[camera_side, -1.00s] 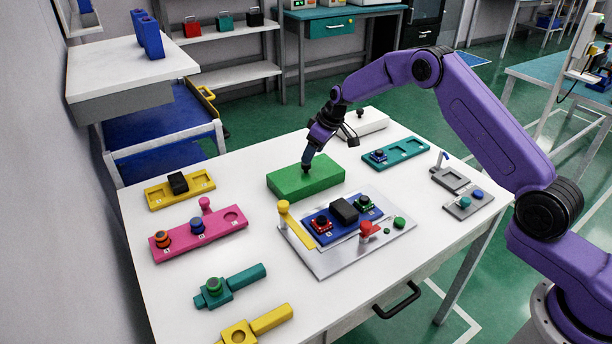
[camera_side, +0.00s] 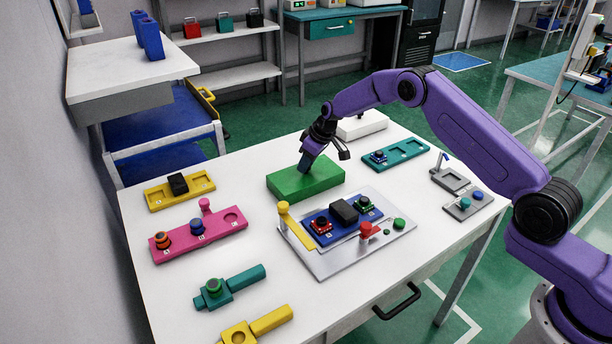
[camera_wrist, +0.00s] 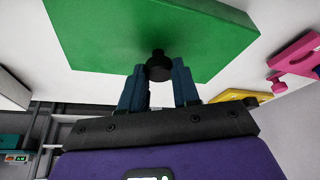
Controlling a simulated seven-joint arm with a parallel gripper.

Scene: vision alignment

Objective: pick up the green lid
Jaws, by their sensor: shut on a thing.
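The green lid (camera_side: 318,180) is a flat green block at the back middle of the white table; it also shows in the wrist view (camera_wrist: 110,35). A round black knob (camera_wrist: 159,66) stands on the lid. My gripper (camera_side: 304,168) is tilted down over the lid, and in the wrist view its two blue fingers (camera_wrist: 158,72) are closed on the knob from both sides. In the side view the fingers hide the knob. I cannot tell whether the lid is lifted off the table; its outline looks level.
A grey plate (camera_side: 325,262) with a blue board (camera_side: 342,223) stands in front of the lid. A white box (camera_side: 362,126) is behind, a teal tray (camera_side: 405,152) to the right. Yellow (camera_side: 158,197) and pink (camera_side: 218,227) trays lie to the left.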

